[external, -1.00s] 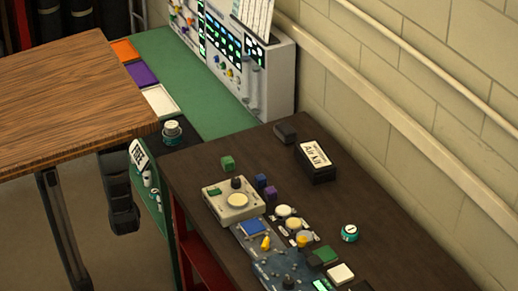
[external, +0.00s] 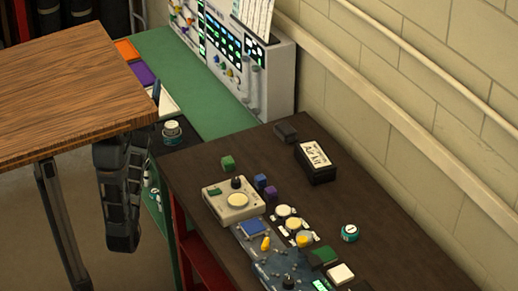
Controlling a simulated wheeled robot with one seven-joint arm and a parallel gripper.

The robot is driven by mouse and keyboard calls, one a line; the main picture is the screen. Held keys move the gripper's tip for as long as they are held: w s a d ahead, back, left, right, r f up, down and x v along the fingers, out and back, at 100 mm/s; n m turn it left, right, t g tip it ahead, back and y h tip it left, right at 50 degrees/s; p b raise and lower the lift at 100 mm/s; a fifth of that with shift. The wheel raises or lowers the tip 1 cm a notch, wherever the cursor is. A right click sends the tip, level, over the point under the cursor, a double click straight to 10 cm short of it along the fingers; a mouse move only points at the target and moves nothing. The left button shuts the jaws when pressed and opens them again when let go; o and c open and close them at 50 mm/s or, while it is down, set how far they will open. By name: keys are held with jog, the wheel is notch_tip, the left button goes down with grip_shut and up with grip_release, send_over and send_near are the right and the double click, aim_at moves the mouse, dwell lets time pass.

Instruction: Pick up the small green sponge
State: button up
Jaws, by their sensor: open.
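A small green block (external: 228,163), which looks like the sponge, sits on the dark brown bench near its left edge, just behind a beige box with a round cream knob. Another green block (external: 325,254) lies farther forward on the bench, among other parts. A dark grey jointed part, apparently of my arm, hangs below the corner of the wooden tabletop, left of the bench. I cannot make out my gripper's fingers. A slim dark piece shows above the tabletop's right edge, but I cannot tell what it is. Nothing touches the green block behind the beige box.
The wooden tabletop (external: 65,85) fills the left. The beige box (external: 233,201), purple and blue blocks, a black labelled box (external: 316,162) and a teal-and-white jar (external: 349,233) stand on the dark bench (external: 225,135). A wall with a rail borders the right.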

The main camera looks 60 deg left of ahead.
aim_at(223, 161)
jog(key=w+d+f+n+h, duration=0.3)
jog(key=d+f+n+h, duration=0.1)
jog(key=d+n+h, duration=0.1)
jog(key=w+d+f+n+h+p, duration=0.1)
jog(key=w+d+f+n+h, duration=0.2)
jog(key=d+f+n+h, duration=0.2)
jog(key=w+d+f+n+h, duration=0.3)
jog(key=d+f+n+h, duration=0.2)
jog(key=d, duration=0.5)
jog(key=shift+w+d+f+n+h+p, duration=0.1)
jog(key=shift+n+h+p, duration=0.1)
jog(key=shift+n+h, duration=0.2)
jog(key=shift+w+f+n+h+p, duration=0.1)
jog(key=shift+n+h+p, duration=0.05)
jog(key=shift+n+h, duration=0.25)
jog(key=d+h, duration=0.2)
jog(key=d, duration=0.2)
jog(key=d+n+h, duration=0.1)
jog(key=d+h, duration=0.1)
jog(key=d, duration=0.2)
jog(key=shift+s+d+f+h, duration=0.1)
jog(key=shift+d+f+h, duration=0.1)
jog(key=shift+h, duration=0.2)
jog(key=shift+w+d+n, duration=0.2)
jog(key=shift+n, duration=0.1)
jog(key=x, duration=0.7)
jog(key=shift+w+f, duration=0.15)
jog(key=shift+f, duration=0.05)
jog(key=shift+c, duration=0.2)
